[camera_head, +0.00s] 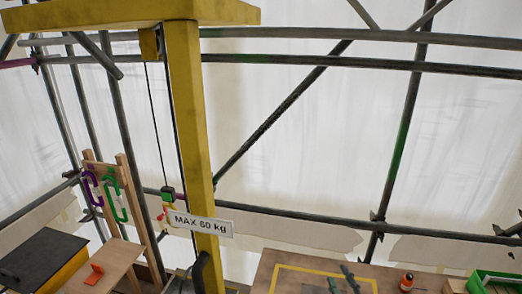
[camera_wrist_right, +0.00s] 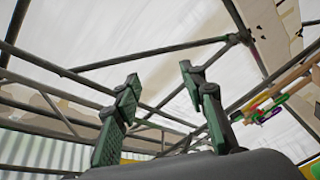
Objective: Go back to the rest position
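My right gripper (camera_head: 341,277) shows at the bottom edge of the head view, in front of the wooden table (camera_head: 262,276). In the right wrist view its two green-padded fingers stand apart, and the space between the fingertips (camera_wrist_right: 160,77) is empty. My left gripper cannot be made out in the head view.
A yellow hoist post (camera_head: 193,130) with a "MAX 60 kg" sign (camera_head: 200,224) stands left of centre. A rack (camera_head: 133,220) with purple and green carabiners and a black box (camera_head: 40,256) are at left. An orange bottle (camera_head: 407,282) and green crate (camera_head: 492,281) are at right.

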